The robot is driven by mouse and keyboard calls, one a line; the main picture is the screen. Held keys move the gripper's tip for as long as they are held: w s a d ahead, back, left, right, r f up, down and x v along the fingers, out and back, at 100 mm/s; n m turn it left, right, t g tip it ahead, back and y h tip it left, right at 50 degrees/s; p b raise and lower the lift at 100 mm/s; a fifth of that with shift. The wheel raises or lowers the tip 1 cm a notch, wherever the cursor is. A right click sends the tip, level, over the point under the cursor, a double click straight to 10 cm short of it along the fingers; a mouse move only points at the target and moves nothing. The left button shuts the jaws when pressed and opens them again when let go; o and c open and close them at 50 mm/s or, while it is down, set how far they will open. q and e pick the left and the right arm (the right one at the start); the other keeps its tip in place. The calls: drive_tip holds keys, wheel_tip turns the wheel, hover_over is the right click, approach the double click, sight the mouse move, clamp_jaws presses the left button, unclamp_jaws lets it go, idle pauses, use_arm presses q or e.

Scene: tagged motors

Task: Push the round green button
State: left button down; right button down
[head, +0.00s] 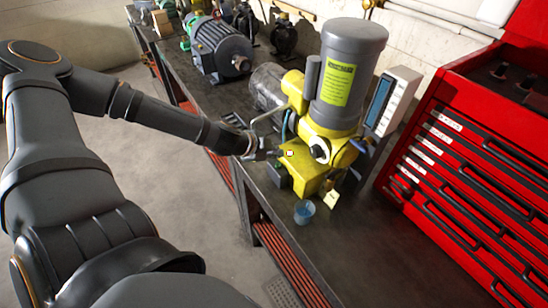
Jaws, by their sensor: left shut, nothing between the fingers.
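A yellow machine (305,170) with an upright grey motor (350,75) stands on the dark workbench. A yellow-green label is on the motor. My left gripper (270,155) is shut and empty at the left side of the yellow base, very near it; I cannot tell whether it touches. A small red-and-white square mark (290,153) shows on the yellow base just right of the fingertips. I cannot make out the round green button; it may be hidden by the gripper or too small. My right gripper is not in view.
A blue cup (304,211) and a paper tag (331,198) are in front of the machine. A white panel with a blue screen (380,102) stands behind right. A red tool cabinet (470,165) is at right. A large grey motor (220,50) lies farther back. The bench front is clear.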

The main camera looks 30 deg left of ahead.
use_arm(q)
wheel_tip(320, 180, up, 3)
drive_tip(key=shift+f+p, duration=0.2)
drive_tip(key=shift+p, duration=0.6)
idle(0.8)
